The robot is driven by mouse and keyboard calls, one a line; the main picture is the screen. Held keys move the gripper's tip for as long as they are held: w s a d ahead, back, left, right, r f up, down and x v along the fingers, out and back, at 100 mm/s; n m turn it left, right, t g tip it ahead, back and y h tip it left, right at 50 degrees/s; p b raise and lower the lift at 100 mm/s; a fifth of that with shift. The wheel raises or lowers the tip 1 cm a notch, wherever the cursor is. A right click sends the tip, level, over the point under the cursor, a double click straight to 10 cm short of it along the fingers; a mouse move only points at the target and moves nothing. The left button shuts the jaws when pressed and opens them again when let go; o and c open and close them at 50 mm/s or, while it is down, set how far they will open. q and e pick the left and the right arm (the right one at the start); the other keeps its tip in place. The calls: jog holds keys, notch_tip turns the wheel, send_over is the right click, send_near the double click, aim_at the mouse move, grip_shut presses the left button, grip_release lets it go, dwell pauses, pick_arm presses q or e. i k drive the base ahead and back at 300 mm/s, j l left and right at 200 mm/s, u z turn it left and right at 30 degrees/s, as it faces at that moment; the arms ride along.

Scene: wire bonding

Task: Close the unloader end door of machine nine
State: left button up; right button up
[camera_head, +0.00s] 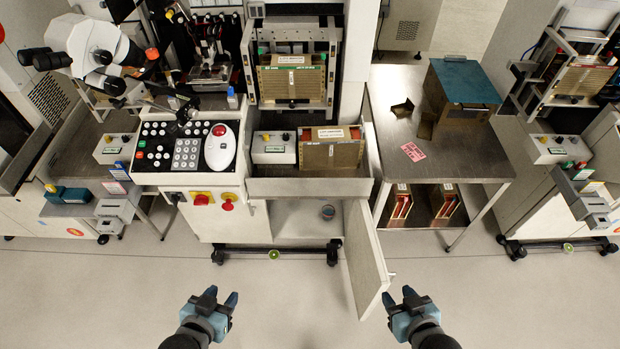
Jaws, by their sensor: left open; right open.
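A pale cabinet door (366,262) stands open below the right end of the machine in the middle, swung out towards me. It is hinged on the right side of the opening, and the cabinet's interior (305,218) shows to its left. My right gripper (398,294) is open and empty, just right of the door's near edge, with its left finger close to it; I cannot tell whether they touch. A small handle shows on the door's right face. My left gripper (221,294) is open and empty over the floor, left of the door. No machine number is readable.
The machine's console (188,148) and a tray (310,188) with a brown magazine (332,155) are above the opening. A steel table (440,160) stands right of the door, bearing a blue-topped box (462,85).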

aim_at(369, 276)
jog(key=l+u, duration=0.15)
jog(key=l, duration=0.25)
jog(key=k+l+u, duration=0.1)
jog(key=l, duration=0.35)
jog(key=k+l+u, duration=0.15)
jog(key=l, duration=0.25)
jog(key=l+u, duration=0.15)
jog(key=l, duration=0.25)
jog(key=k+l+u, duration=0.1)
jog(key=l, duration=0.25)
jog(key=k+l+u, duration=0.15)
jog(key=l, duration=0.25)
jog(key=k+l+u, duration=0.15)
jog(key=i+l, duration=0.1)
jog(key=l, duration=0.25)
jog(key=l+z, duration=0.1)
jog(key=l, duration=0.25)
jog(key=i+l, duration=0.15)
jog(key=l, duration=0.2)
jog(key=i+l+z, duration=0.1)
jog(key=l, duration=0.2)
